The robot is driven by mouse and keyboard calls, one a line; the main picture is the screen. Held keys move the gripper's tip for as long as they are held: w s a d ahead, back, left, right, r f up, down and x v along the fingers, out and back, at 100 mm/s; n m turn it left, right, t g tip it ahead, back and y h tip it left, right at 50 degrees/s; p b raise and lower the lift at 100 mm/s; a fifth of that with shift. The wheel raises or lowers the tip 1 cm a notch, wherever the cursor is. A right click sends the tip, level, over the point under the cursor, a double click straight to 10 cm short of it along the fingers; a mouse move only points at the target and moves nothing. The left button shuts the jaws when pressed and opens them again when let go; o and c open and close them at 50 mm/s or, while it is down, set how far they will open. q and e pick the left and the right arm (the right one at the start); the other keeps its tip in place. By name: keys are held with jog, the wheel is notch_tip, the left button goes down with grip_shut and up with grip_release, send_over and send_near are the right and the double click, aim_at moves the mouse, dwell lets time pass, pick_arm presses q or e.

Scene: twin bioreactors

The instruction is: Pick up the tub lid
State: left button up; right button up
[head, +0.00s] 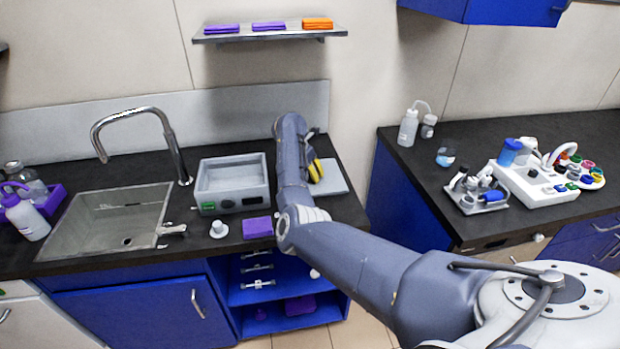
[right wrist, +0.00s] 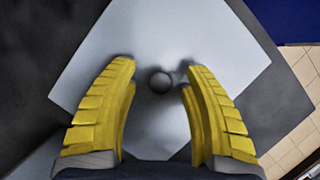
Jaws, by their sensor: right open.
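The tub lid (head: 334,182) is a flat light-grey plate lying on the dark counter, right of the grey tub (head: 206,192). My arm covers part of it in the head view. In the right wrist view the lid (right wrist: 215,50) fills the middle, with a small dark round knob (right wrist: 160,82) near its centre. My right gripper (head: 316,171) is over the lid with its yellow fingers open. In the right wrist view the gripper's fingertips (right wrist: 157,72) stand on either side of the knob, with a gap on both sides. My left gripper is not in view.
A sink (head: 118,225) with a tall faucet is at the left. A purple cloth (head: 258,228) and small white object (head: 218,230) lie before the tub. A gap separates this counter from the right one, which holds bottles and instruments (head: 545,178).

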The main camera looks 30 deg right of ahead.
jog(key=shift+o, duration=0.2)
grip_shut()
jog(key=shift+r, duration=0.15)
dwell(0.4)
